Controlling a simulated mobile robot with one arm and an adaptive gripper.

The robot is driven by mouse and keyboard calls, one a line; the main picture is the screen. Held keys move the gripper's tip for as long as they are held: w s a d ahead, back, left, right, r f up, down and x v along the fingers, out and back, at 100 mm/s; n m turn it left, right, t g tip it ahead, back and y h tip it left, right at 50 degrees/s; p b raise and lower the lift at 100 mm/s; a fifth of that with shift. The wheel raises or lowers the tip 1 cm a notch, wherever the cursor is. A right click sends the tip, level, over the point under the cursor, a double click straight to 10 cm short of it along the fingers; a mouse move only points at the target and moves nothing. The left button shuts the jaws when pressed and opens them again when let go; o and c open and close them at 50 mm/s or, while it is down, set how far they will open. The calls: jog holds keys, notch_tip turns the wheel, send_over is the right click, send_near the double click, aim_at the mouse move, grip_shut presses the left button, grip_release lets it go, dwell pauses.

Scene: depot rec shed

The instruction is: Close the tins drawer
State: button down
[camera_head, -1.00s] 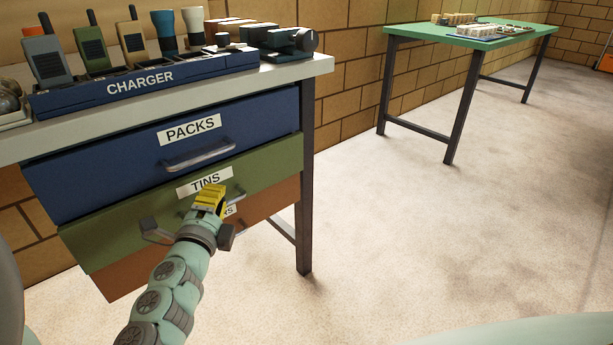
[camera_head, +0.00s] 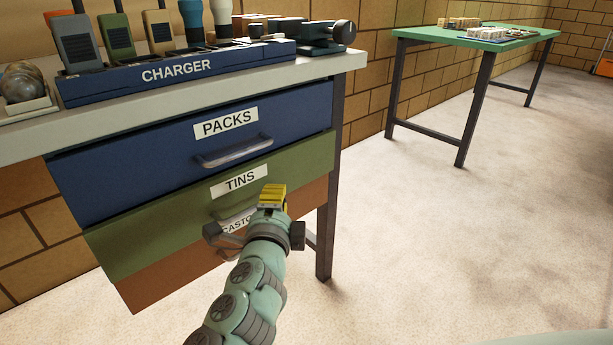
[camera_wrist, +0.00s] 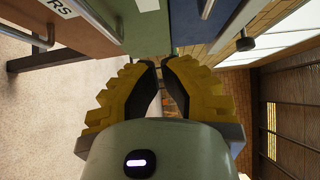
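The green tins drawer (camera_head: 150,238) is the middle of three drawers under the bench, with its TINS label (camera_head: 239,181) facing out. Its front looks about flush with the drawers above and below; I see no clear gap. My gripper (camera_head: 272,190) is in front of the drawer's right part, right of the label, and hides part of the face and handle. In the wrist view the yellow-padded fingers (camera_wrist: 161,66) have their tips together, with nothing between them. The green face (camera_wrist: 147,38) lies just beyond the tips. Whether they touch it I cannot tell.
The blue packs drawer (camera_head: 130,180) with its handle (camera_head: 233,152) is above; the brown castors drawer (camera_head: 165,280) is below. A charger rack (camera_head: 180,72) and a vice (camera_head: 325,38) stand on the bench. A dark leg (camera_head: 326,235) is at right. Floor beyond is clear.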

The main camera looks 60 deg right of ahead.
aim_at(259, 169)
jog(key=w+d, duration=0.2)
jog(key=w, duration=0.1)
jog(key=w+d, duration=0.3)
jog(key=shift+w+d, duration=0.15)
jog(key=shift+d, duration=0.05)
jog(key=shift+w, duration=0.35)
jog(key=shift+w+d, duration=0.15)
jog(key=shift+w, duration=0.45)
jog(key=shift+w+d, duration=0.15)
jog(key=shift+w, duration=0.45)
jog(key=shift+f, duration=0.1)
jog(key=shift+a, duration=0.1)
